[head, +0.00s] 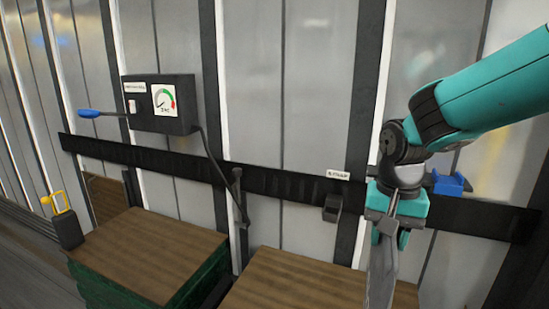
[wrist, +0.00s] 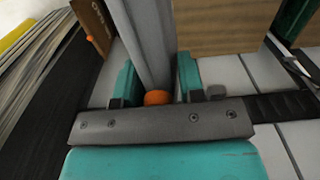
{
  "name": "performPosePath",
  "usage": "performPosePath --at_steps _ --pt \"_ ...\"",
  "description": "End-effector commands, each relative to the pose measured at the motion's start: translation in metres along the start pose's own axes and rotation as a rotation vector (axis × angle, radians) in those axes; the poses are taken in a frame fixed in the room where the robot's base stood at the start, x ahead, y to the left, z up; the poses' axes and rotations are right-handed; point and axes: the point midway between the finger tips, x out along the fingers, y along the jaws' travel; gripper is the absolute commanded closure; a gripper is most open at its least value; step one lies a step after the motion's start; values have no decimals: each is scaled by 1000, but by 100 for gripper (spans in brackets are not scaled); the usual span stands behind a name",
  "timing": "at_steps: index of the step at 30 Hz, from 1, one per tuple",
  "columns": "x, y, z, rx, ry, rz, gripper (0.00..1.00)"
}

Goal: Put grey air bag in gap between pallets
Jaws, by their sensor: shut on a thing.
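My gripper (head: 393,232) is shut on the grey air bag (head: 382,277), which hangs down from it at the right in the head view. In the wrist view the bag (wrist: 147,35) runs away between the teal fingers (wrist: 158,80), with an orange piece (wrist: 157,97) at its held end. Two wood-topped stacks stand at the wall: a left pallet (head: 150,255) with green sides and a right pallet (head: 305,283). The narrow dark gap (head: 222,290) lies between them, left of my gripper. The bag's lower end is cut off in the head view.
A black gauge box (head: 160,105) with a blue lever (head: 90,113) is on the wall; its hose (head: 212,160) hangs to a nozzle near the gap. A black rail (head: 280,185) carries a labelled holder (head: 333,207) and a blue bracket (head: 450,184). A yellow-handled item (head: 62,205) is far left.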

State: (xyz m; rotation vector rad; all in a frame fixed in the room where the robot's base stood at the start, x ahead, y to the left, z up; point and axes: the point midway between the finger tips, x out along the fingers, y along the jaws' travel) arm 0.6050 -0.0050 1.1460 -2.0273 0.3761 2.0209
Motion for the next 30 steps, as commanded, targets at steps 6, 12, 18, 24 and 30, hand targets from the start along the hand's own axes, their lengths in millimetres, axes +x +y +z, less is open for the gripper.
performPosePath --at_steps 6,12,18,24,30 --pt "37 13 -12 -76 -6 2 100" --pt "83 37 -22 -173 -8 3 100" --pt "134 68 -26 -286 -7 2 100" --pt "160 87 -26 -358 -1 0 100" --pt "162 88 -26 -366 0 0 100"
